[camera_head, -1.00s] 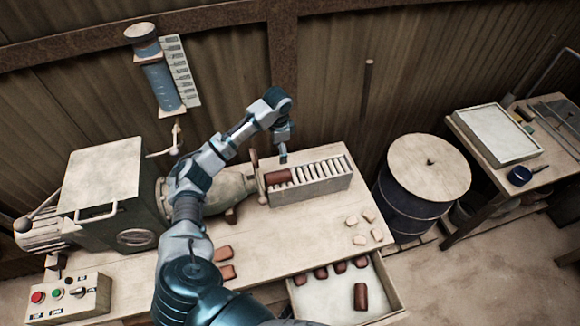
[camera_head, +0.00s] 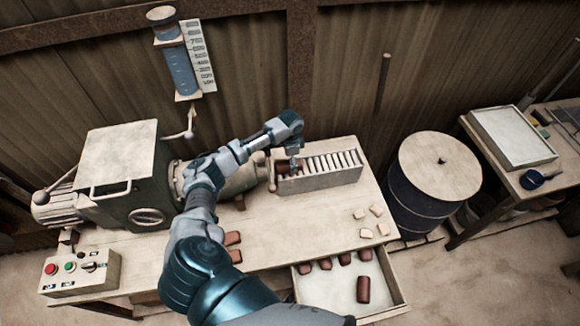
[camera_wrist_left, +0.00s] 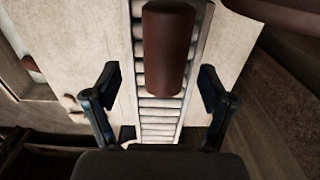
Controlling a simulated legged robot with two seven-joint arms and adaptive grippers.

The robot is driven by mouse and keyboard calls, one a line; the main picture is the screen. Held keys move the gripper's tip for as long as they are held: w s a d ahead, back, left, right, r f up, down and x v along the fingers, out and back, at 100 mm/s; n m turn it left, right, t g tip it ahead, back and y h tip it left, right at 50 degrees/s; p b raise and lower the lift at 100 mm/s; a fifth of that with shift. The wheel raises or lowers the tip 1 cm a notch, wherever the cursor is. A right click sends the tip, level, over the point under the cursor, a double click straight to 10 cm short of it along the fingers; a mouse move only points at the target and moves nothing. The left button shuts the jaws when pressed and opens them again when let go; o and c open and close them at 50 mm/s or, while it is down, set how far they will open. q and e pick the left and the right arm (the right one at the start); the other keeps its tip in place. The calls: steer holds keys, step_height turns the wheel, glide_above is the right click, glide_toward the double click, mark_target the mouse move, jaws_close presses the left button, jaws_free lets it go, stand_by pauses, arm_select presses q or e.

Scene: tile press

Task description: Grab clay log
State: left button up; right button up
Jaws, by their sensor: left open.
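The clay log (camera_head: 283,166) is a reddish-brown cylinder lying on the roller track (camera_head: 318,176) near the extruder's mouth. My left gripper (camera_head: 294,168) is over the track at the log, pointing down, and partly hides it. In the left wrist view the log (camera_wrist_left: 168,48) lies lengthwise along the rollers. My left gripper (camera_wrist_left: 158,80) is open there, with one finger on each side of the log's near end and a gap on both sides. My right gripper is not in view.
The extruder (camera_head: 122,175) stands left of the track. Reddish pieces (camera_head: 233,247) lie on the table behind my arm, and pale pieces (camera_head: 368,222) lie at right. An open drawer (camera_head: 335,287) holds several reddish pieces. A drum (camera_head: 433,175) stands right of the table.

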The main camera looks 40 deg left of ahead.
mark_target(289, 165)
arm_select(q)
steer(key=f, duration=0.3)
steer(key=shift+a+f, duration=0.3)
steer(key=shift+a, duration=0.1)
steer(key=shift+a+f, duration=0.15)
steer(key=shift+a, duration=0.2)
steer(key=shift+d, duration=0.3)
steer(key=c, duration=1.4)
steer(key=shift+w+d+r, duration=0.1)
steer(key=shift+d+r, duration=0.05)
steer(key=shift+r, duration=0.05)
jaws_close()
steer(key=shift+r, duration=0.1)
